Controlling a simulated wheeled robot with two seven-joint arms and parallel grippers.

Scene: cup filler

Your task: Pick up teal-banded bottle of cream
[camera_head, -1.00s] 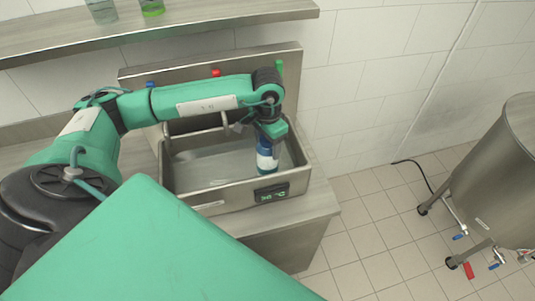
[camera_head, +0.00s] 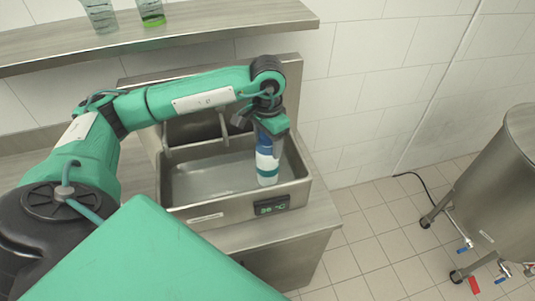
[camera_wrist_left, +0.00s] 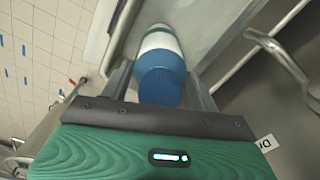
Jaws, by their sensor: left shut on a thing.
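The bottle (camera_head: 267,170) has a blue cap, a white body and a teal band. I cannot tell whether the bottle's base clears the liquid in the metal bath (camera_head: 200,213). My right gripper is not in view.
The bath has a raised rim, a faucet (camera_head: 223,128) and a temperature display (camera_head: 271,206). A shelf (camera_head: 220,24) with two glasses hangs above at the left. A steel tank (camera_head: 500,190) on legs stands at the right.

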